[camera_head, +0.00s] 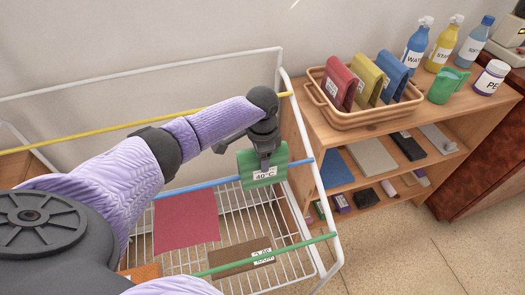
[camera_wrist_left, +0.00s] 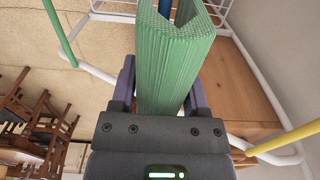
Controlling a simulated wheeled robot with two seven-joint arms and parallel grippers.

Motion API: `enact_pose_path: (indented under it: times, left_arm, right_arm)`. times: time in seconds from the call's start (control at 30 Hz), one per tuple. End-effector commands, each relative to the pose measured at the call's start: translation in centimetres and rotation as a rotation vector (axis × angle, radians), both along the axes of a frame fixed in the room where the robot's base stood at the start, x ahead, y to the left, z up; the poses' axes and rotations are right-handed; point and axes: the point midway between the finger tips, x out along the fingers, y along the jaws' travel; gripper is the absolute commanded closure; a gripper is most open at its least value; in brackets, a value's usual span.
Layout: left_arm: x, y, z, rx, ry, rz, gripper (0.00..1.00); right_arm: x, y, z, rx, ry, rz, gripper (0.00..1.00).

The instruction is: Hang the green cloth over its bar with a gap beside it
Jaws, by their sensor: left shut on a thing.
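The green cloth (camera_head: 248,172) with a white "40°C" label is folded over into a U shape. My left gripper (camera_head: 264,162) is shut on it from above, near the right end of the blue bar (camera_head: 208,185). In the left wrist view, the green cloth (camera_wrist_left: 178,65) fills the jaws, and the blue bar (camera_wrist_left: 165,7) shows between its two layers. I cannot tell whether the fold rests on the bar. A red cloth (camera_head: 187,220) hangs to the left on the same bar, with a clear gap between the two cloths. My right gripper is out of view.
The white rack also has a yellow bar (camera_head: 85,129) behind and a green bar (camera_head: 303,243) in front. A brown labelled cloth (camera_head: 232,260) is at the green bar. A wooden shelf (camera_head: 340,135) to the right carries a tray (camera_head: 375,115) of folded cloths and several bottles.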

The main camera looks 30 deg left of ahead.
Motion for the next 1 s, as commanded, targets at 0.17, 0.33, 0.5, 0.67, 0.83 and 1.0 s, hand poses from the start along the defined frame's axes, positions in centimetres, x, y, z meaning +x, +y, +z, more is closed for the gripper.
enact_pose_path:
  times: [0.17,0.33,0.5,0.67,0.83,1.0]
  left_arm:
    - [0.0,0.0,-3.0,0.001,0.002,-0.001,0.77]
    - [0.0,0.0,-5.2,-0.002,0.001,0.000,0.77]
    - [0.0,0.0,-6.6,0.000,0.001,0.001,0.77]
    - [0.0,0.0,-6.9,-0.001,-0.001,0.000,0.77]
    - [0.0,0.0,-6.9,-0.001,-0.001,0.000,0.77]
    - [0.0,0.0,-6.9,-0.001,-0.001,0.000,0.18]
  right_arm:
    - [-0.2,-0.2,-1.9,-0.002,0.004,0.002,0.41]
    - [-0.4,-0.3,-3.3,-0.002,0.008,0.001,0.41]
    - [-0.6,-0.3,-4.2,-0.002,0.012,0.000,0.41]
    - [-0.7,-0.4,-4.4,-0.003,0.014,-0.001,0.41]
    - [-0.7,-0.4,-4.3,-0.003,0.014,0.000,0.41]
    - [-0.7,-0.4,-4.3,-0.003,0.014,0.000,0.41]
